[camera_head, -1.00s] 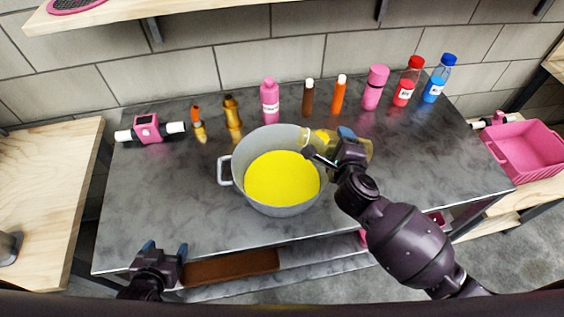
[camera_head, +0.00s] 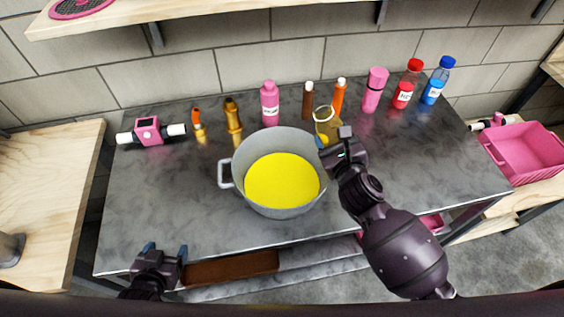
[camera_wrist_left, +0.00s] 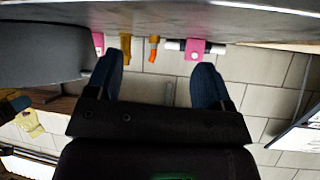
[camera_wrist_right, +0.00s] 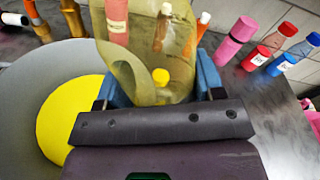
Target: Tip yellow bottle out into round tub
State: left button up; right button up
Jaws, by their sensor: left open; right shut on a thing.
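The round tub (camera_head: 231,170) is a grey pot with a side handle, standing mid-counter with a bright yellow layer (camera_head: 282,180) inside. My right gripper (camera_head: 333,139) is shut on the see-through yellow bottle (camera_head: 331,127), just right of the tub's rim. The bottle is roughly upright, its round mouth facing up. It also shows in the right wrist view (camera_wrist_right: 150,60), looking mostly empty with a small yellow spot inside. My left gripper (camera_head: 165,252) is open and empty at the counter's front left edge; its fingers frame nothing in the left wrist view (camera_wrist_left: 160,80).
Along the back of the counter (camera_head: 150,205) stand several bottles, including a pink one (camera_head: 269,103), an orange one (camera_head: 338,97), a red-capped one (camera_head: 407,85) and a blue-capped one (camera_head: 438,80). A pink device (camera_head: 148,131) lies back left. The counter's left front is clear.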

aim_at(336, 125)
pick_arm(q)
jog(key=shift+w+f+b, duration=0.2)
jog(key=shift+f+b, duration=0.3)
jog(key=shift+b, duration=0.4)
pick_arm(e)
jog(key=m, duration=0.3)
jog(key=shift+f+t+y, duration=0.25)
jog(key=shift+t+y, duration=0.05)
jog(key=shift+t, duration=0.1)
pick_arm(q)
jog(key=shift+w+r, duration=0.15)
jog(key=shift+w, duration=0.2)
pick_arm(e)
jog(key=shift+a+m, duration=0.1)
jog(key=shift+m, duration=0.4)
pick_arm(q)
notch_tip(336, 125, up, 3)
jog(key=p, duration=0.2)
jog(key=shift+s+f+p, duration=0.1)
jog(key=shift+f+p, duration=0.1)
jog(key=shift+p, duration=0.1)
pick_arm(e)
notch_tip(336, 125, up, 3)
jog(key=shift+r, duration=0.1)
pick_arm(q)
jog(key=shift+f+b, duration=0.3)
pick_arm(e)
jog(key=shift+r, duration=0.9)
